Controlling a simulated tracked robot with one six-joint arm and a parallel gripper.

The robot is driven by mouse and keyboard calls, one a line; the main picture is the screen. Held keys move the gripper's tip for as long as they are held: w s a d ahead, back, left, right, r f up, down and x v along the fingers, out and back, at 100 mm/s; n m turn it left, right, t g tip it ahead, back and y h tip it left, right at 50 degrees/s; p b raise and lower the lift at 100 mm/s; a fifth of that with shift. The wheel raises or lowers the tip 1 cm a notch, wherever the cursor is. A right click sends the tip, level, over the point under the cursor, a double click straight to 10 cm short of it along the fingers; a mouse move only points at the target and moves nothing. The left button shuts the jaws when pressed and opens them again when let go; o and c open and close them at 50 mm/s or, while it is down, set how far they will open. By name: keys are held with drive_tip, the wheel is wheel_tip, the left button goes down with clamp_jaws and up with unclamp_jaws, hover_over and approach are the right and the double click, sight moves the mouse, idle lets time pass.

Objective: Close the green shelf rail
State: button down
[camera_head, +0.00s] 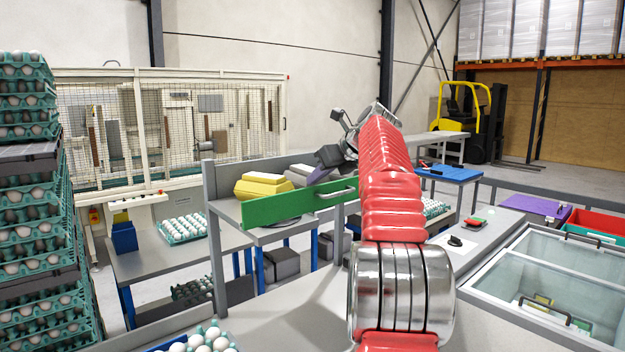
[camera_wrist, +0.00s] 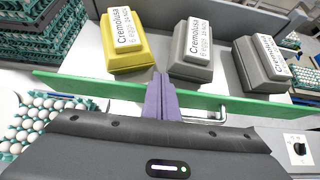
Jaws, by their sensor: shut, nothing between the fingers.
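My gripper (camera_head: 316,176) is above the rail near the handle. In the wrist view my purple gripper (camera_wrist: 160,82) is shut and empty, its fingers overlapping the middle of the rail. I cannot tell whether they touch it.
A yellow box (camera_wrist: 123,56) and grey boxes (camera_wrist: 190,62) (camera_wrist: 262,66) stand on the shelf behind the rail. Egg trays (camera_wrist: 38,110) lie at left. A tall egg stack (camera_head: 35,220) stands far left, and a glass-lidded chest (camera_head: 560,270) at right.

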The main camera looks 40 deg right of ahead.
drive_tip(key=v, duration=1.2)
drive_tip(key=shift+s+r, duration=0.25)
drive_tip(key=shift+s, duration=0.1)
drive_tip(key=shift+a, duration=0.1)
